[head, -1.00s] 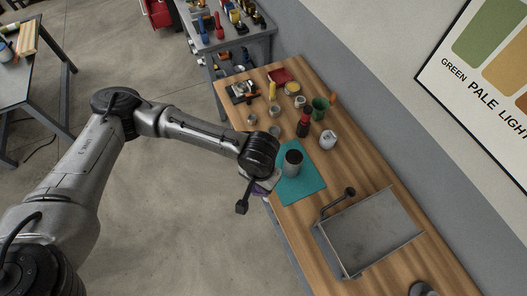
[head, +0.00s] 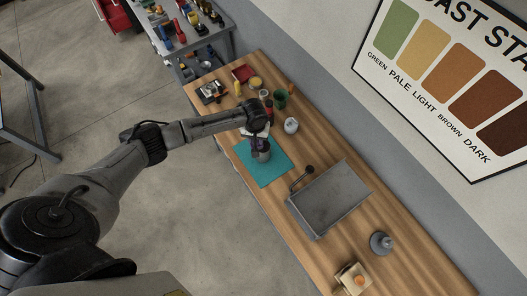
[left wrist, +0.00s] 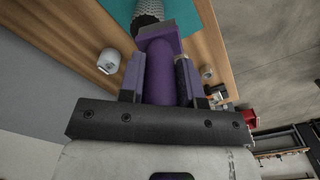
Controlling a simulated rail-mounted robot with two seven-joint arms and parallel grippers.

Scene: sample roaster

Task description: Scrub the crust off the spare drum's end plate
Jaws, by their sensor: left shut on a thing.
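The spare drum (head: 261,154), a small grey cylinder, stands on the teal mat (head: 270,175) in the head view. Its perforated grey side (left wrist: 147,8) shows at the top of the left wrist view. My left gripper (head: 259,140) is over the mat, right at the drum. It is shut on a purple tool (left wrist: 161,75) with a rounded handle and a broader block at the far end. That block overlaps the drum in the wrist view; I cannot tell whether they touch. The end plate and any crust are hidden. My right gripper is not in view.
A grey metal tray (head: 330,197) lies right of the mat. A grey weight-like object (head: 381,243) is nearer.

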